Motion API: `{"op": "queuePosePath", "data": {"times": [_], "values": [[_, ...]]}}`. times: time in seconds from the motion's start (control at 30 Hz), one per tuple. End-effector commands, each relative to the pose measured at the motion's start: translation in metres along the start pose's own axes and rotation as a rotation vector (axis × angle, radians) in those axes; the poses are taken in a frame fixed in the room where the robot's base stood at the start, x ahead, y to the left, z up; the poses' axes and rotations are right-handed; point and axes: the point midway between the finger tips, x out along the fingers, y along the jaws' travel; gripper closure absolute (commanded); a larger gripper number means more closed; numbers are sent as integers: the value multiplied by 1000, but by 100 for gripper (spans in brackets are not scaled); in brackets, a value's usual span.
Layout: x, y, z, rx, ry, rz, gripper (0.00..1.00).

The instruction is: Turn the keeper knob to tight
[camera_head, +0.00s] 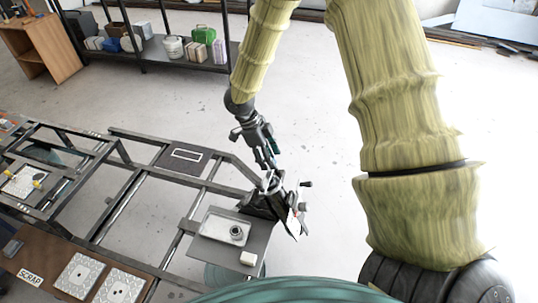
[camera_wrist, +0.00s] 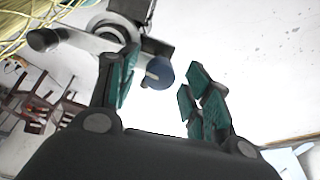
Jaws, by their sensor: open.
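My gripper (camera_head: 265,156) reaches down over the dark spring-suspension assembly (camera_head: 264,204) at the right end of the metal frame. In the wrist view its teal-padded fingers (camera_wrist: 160,88) are open and apart. A round blue-grey knob (camera_wrist: 159,72) with a pale mark shows between and beyond the fingertips. It looks like the keeper knob, but I cannot tell whether a finger touches it. A white ring and grey shaft (camera_wrist: 116,30) lie behind it. In the head view a small dark knob-like end (camera_head: 306,184) sticks out right of the assembly. No tight mark is readable.
A pale tray (camera_head: 213,224) with a round metal part (camera_head: 236,232) sits on a grey plate near the assembly, with a small white block (camera_head: 248,258) beside it. A brown board marked SCRAP (camera_head: 60,262) is at lower left.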

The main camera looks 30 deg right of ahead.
Motion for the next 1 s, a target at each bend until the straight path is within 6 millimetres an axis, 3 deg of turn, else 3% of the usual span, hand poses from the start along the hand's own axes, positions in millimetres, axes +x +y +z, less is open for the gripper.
{"op": "queuePosePath", "data": {"times": [0.2,0.47,1.0], "values": [[0,0,0,0,0,0,51],[0,0,0,0,0,0,96],[0,0,0,61,-1,0,97]]}}
